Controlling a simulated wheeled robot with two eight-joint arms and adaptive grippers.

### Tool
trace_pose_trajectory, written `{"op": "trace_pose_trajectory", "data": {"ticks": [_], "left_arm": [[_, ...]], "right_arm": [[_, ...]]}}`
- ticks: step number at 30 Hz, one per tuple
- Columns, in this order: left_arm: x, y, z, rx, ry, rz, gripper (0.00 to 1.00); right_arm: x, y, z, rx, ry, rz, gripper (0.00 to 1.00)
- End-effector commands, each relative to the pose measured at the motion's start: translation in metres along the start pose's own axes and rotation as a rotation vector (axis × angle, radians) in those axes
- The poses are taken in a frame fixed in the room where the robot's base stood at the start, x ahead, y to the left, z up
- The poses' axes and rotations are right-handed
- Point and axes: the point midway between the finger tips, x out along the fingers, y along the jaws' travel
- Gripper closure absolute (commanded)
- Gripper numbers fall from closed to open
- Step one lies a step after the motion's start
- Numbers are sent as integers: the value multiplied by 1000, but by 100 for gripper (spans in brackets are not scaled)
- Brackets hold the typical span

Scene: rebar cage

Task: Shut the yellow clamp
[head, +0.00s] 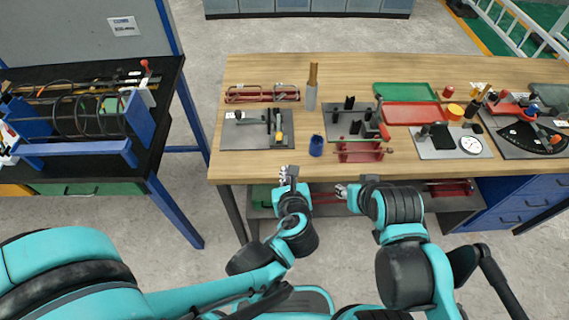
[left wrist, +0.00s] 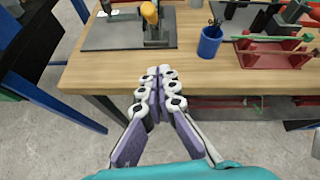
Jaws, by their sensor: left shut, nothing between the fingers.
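The yellow clamp (head: 279,136) is a small dark toggle clamp with a yellow handle grip. It stands on a grey plate (head: 240,138) near the table's front left. In the left wrist view its yellow grip (left wrist: 149,13) is at the top edge, partly cut off, above a dark base. My left gripper (head: 288,173) is at the table's front edge, just short of the plate and apart from the clamp. In the left wrist view its fingertips (left wrist: 160,76) meet, with nothing between them. My right gripper (head: 342,190) is below the table edge; its finger state is unclear.
A blue cup (head: 316,146) stands right of the plate, beside a red stand (head: 360,150). A grey cylinder with wooden sticks (head: 311,90) and a red rack (head: 262,93) are behind. The wooden table strip (head: 260,166) before the plate is bare.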

Motion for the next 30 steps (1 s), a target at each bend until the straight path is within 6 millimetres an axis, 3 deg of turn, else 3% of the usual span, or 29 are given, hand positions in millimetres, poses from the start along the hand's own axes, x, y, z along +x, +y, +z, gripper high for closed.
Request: {"op": "trace_pose_trajectory", "data": {"ticks": [12,19,30], "left_arm": [[89,3,-3,-7,1,5,100],[93,2,31,-6,2,3,100],[95,1,39,-5,1,2,100]], "right_arm": [[28,0,20,0,0,0,60],[26,0,18,0,0,0,60],[26,0,18,0,0,0,60]]}}
